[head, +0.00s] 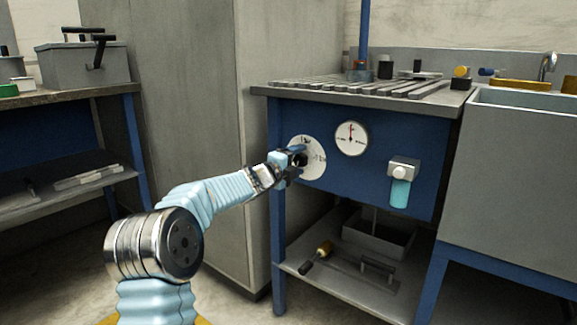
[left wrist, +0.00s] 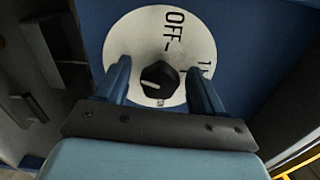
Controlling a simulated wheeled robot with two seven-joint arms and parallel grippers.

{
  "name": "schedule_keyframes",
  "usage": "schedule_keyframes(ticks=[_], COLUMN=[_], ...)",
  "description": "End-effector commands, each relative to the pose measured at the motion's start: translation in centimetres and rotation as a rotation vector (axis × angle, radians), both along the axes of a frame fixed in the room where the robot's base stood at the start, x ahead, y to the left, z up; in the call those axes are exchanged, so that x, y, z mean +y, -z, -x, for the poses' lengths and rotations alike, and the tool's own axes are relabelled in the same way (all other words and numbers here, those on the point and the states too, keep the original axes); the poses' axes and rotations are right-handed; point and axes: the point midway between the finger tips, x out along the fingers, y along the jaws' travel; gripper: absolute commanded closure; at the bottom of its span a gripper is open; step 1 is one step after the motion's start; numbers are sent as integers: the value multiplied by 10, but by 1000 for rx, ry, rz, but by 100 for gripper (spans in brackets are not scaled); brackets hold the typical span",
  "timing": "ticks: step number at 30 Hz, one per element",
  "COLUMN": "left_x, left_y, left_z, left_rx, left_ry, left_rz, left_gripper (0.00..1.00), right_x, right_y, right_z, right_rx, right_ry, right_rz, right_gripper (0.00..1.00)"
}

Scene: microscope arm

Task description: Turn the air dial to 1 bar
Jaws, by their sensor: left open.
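The air dial is a black knob (left wrist: 159,80) on a round white plate (left wrist: 195,40) marked OFF, with part of another mark at its right. In the head view the plate (head: 318,158) sits on the blue bench front, and my gripper partly covers it. My left gripper (left wrist: 162,85) is open, with one finger on each side of the knob. I cannot tell whether the fingers touch it. In the head view the left gripper (head: 297,158) is at the dial. A white pressure gauge (head: 351,138) with a red needle pointing up is right of the dial.
A regulator with a light blue bowl (head: 400,185) is on the panel at right. A slatted bench top (head: 360,88) is above. A grey sink (head: 520,150) stands at right, a grey cabinet (head: 190,120) at left. A screwdriver (head: 317,256) lies on the lower shelf.

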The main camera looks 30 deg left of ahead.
Motion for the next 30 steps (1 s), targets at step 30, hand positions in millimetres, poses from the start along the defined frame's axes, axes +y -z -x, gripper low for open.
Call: schedule_keyframes(ticks=[30], left_x=[12], left_y=[1], left_z=[134], left_rx=[1], left_ry=[-3], left_rz=[0], left_gripper=[31], right_x=[0], right_y=[7], right_z=[0], right_rx=[-2], right_ry=[1], right_rz=[0], right_gripper=[57])
